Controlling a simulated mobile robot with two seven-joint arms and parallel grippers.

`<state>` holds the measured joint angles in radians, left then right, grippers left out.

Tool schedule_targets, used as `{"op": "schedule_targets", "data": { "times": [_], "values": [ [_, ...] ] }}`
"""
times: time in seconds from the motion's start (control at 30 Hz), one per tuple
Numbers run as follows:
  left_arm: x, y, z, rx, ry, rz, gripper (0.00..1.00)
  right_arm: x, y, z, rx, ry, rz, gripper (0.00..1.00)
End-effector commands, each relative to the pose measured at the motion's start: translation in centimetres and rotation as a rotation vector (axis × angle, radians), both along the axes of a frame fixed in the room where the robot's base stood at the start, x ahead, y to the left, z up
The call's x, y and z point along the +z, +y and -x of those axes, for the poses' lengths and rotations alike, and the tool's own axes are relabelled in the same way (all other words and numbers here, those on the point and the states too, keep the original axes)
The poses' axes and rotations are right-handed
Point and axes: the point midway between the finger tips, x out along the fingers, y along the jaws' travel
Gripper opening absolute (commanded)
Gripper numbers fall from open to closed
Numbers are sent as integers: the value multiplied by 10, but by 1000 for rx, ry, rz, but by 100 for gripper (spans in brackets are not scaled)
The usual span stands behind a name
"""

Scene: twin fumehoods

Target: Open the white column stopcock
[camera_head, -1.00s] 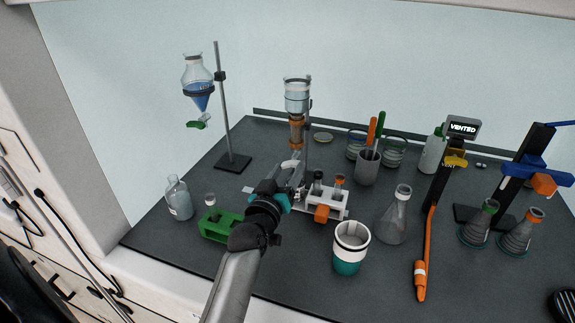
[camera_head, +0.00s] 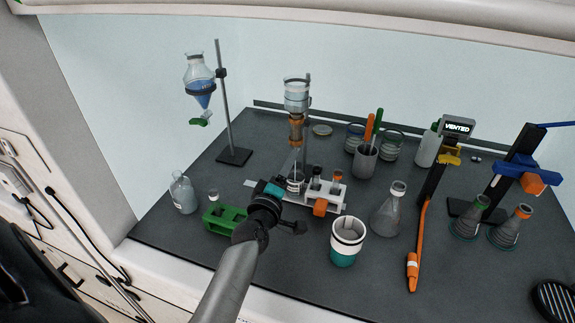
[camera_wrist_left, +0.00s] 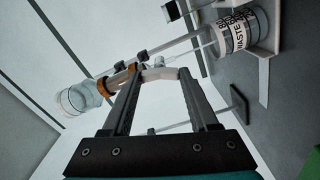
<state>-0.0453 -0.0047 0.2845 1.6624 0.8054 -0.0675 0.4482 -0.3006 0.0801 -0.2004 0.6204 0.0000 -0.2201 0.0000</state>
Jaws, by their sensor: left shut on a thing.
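The glass column (camera_head: 296,103) stands upright on its stand at the back middle, with a clear liquid on top and a brown-orange band lower down. In the left wrist view the column (camera_wrist_left: 78,98) lies slantwise. The white stopcock (camera_wrist_left: 158,73) sits at its lower end, between the fingertips of my left gripper (camera_wrist_left: 160,76). In the head view my left gripper (camera_head: 295,168) reaches the column's foot from the front, and the stopcock is hard to make out. My right gripper is not in view.
A beaker labelled waste (camera_wrist_left: 241,33) stands below the column. A white rack (camera_head: 333,193), a green block (camera_head: 223,219), a white-and-teal cup (camera_head: 346,241) and a flask (camera_head: 389,212) stand close around my arm. A separating funnel (camera_head: 199,82) hangs at the back left.

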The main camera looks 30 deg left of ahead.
Motion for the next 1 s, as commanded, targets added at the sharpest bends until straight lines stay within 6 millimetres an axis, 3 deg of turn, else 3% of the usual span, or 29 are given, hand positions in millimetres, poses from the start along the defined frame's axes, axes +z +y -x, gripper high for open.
{"op": "schedule_targets", "data": {
  "times": [0.4, 1.0],
  "values": [
    [1, 1, 0, 2, -50, 200, 4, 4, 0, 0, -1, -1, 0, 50],
    [1, 1, 0, 1, -59, 233, 4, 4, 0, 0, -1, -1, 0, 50]
  ]
}}
